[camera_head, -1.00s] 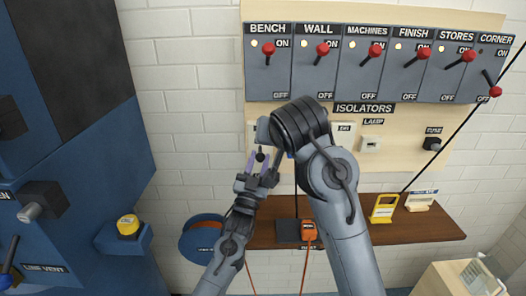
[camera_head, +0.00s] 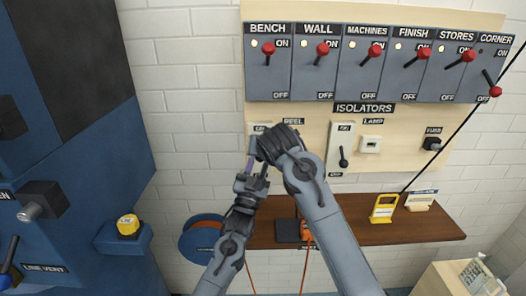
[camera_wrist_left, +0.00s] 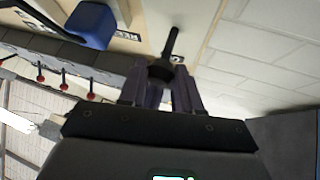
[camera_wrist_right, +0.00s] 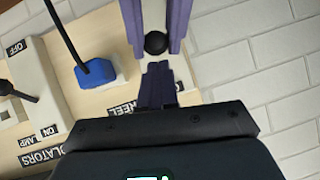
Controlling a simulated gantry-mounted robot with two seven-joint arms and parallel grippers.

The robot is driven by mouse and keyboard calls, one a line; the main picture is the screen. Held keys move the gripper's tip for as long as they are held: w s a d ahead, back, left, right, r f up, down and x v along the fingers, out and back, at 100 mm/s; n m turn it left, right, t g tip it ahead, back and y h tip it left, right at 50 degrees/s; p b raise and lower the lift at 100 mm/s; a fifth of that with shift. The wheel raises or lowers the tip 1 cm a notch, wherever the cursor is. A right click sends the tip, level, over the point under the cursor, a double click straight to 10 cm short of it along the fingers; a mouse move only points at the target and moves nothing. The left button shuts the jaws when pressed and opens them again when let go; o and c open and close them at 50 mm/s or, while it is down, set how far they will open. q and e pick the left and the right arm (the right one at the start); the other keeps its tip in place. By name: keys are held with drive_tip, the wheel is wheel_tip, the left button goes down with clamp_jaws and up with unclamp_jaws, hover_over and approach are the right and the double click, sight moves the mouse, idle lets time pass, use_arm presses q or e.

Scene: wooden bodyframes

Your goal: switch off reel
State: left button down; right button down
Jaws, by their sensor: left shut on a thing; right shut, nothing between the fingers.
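My left gripper (camera_head: 256,172) is below the ON label (camera_head: 262,128) of the reel switch, at the left end of the isolator board. The left wrist view shows its fingers shut on a black ball knob (camera_wrist_left: 160,71) with a dark stem. The right wrist view shows the same knob (camera_wrist_right: 155,43) between the left fingers. My right gripper (camera_wrist_right: 158,85) is shut and empty, just short of the knob; no contact shows. In the head view my right wrist hides its fingers and most of the reel switch. The lever's exact position cannot be told.
A blue plug (camera_wrist_right: 95,72) with a black cable sits beside the reel switch. The lamp switch (camera_head: 343,150) is to its right. Red-knobbed isolator levers (camera_head: 322,50) line the top. A wooden shelf (camera_head: 380,233) and a blue reel (camera_head: 200,240) are below.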

drive_tip(key=shift+w+f, duration=0.1)
drive_tip(key=shift+f, duration=0.3)
use_arm(q)
drive_tip(key=shift+d, duration=0.15)
use_arm(e)
drive_tip(key=shift+f+t, duration=0.3)
drive_tip(key=shift+f, duration=0.6)
use_arm(q)
drive_tip(key=shift+s, duration=0.1)
use_arm(e)
drive_tip(key=shift+f, duration=0.1)
use_arm(q)
drive_tip(key=c, duration=1)
unclamp_jaws()
drive_tip(key=shift+c, duration=0.2)
drive_tip(key=shift+o, duration=1.3)
use_arm(e)
drive_tip(key=shift+a+r, duration=0.15)
drive_tip(key=shift+r, duration=0.15)
